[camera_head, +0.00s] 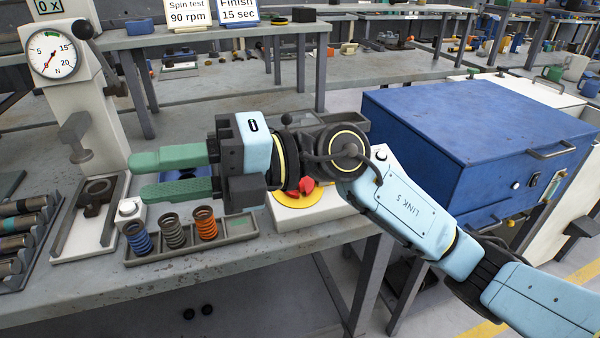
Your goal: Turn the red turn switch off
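The red turn switch (306,185) sits on a yellow disc on a white box (310,215) near the bench's right end. My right gripper (134,177) reaches in from the right, above the bench, with its two green fingers pointing left. The fingers are apart, with a gap between them and nothing seen held. The gripper's body and wrist pass over the switch and hide part of it, so its turn position cannot be told. I cannot tell whether the wrist touches it. My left gripper is not in view.
A tray (245,228) with blue, grey and orange springs lies in front of the gripper. A press with a dial gauge (52,55) stands at the left, beside a rack of cylinders (20,235). A large blue cabinet (470,140) stands at the right.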

